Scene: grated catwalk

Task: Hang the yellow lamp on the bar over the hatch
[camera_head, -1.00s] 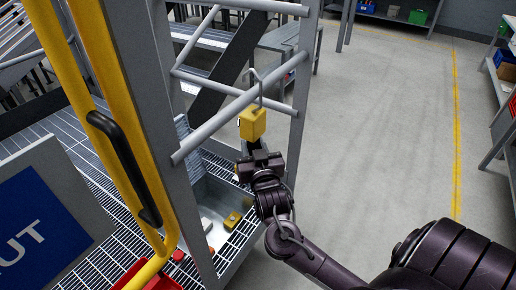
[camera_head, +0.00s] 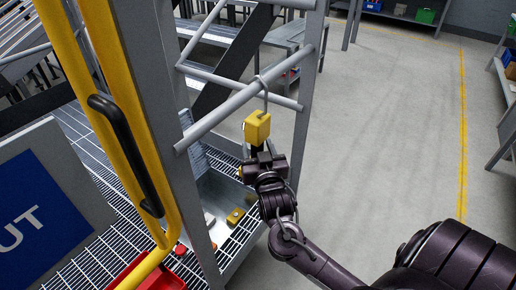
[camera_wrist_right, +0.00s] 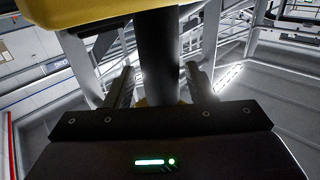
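The yellow lamp (camera_head: 257,127) hangs upright below the sloping grey bar (camera_head: 225,108). Its thin hook (camera_head: 265,92) appears to loop over the bar near the right post. My right gripper (camera_head: 258,153) is just under the yellow body, around the dark handle. In the right wrist view the handle (camera_wrist_right: 158,60) stands between the two fingers (camera_wrist_right: 160,84), with a narrow gap on each side. The lamp's yellow underside (camera_wrist_right: 100,13) fills the top there. The open hatch (camera_head: 213,190) lies below the bar. My left gripper is out of view.
A yellow rail (camera_head: 112,110) with a black handle and a grey post (camera_head: 165,120) stand left of the lamp. A blue sign (camera_head: 35,215) is at far left. A red bin (camera_head: 150,278) and a small yellow object (camera_head: 236,216) are low down. Floor to the right is clear.

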